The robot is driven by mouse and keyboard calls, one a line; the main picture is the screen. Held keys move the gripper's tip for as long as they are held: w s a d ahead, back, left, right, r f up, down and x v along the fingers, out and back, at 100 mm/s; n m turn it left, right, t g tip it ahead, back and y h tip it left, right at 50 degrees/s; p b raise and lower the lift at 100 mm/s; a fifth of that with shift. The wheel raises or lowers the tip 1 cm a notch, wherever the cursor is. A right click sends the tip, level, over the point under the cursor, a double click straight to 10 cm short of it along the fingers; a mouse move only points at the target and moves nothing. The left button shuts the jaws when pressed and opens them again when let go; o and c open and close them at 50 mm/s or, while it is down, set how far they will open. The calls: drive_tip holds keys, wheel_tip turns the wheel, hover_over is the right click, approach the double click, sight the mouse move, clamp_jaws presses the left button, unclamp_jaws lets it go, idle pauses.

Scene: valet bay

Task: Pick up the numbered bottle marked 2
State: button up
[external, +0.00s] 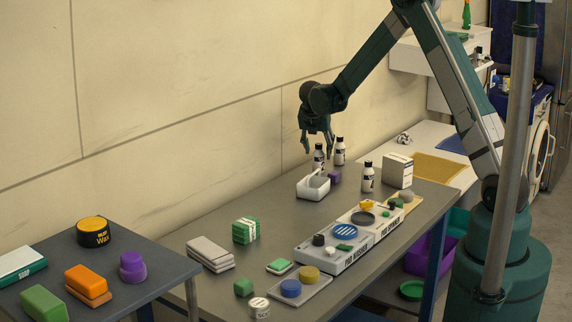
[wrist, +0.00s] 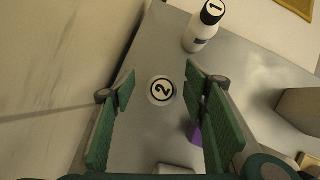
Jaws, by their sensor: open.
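The bottle marked 2 (wrist: 161,91) is seen from straight above in the wrist view, its round numbered top between my fingers. In the external view it appears to be the upright bottle (external: 319,159) near the wall, right under my gripper (external: 318,146). My gripper points down with its two green-padded fingers (wrist: 160,84) spread apart on either side of the bottle's top. I see no contact. A white bottle marked 1 (wrist: 203,26) stands farther up in the wrist view; it appears to be the bottle just right (external: 340,151) in the external view.
A third bottle (external: 368,178) and a white box (external: 398,170) stand to the right. A white container (external: 313,188) and a purple block (external: 335,176) are close in front. A grey holder with lids and discs (external: 335,255) lies along the table's front edge.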

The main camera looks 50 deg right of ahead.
sight(320, 157)
drive_tip(key=shift+f, duration=0.1)
drive_tip(key=shift+x, duration=2.55)
drive_tip(key=shift+s, duration=0.1)
drive_tip(key=c, duration=1.1)
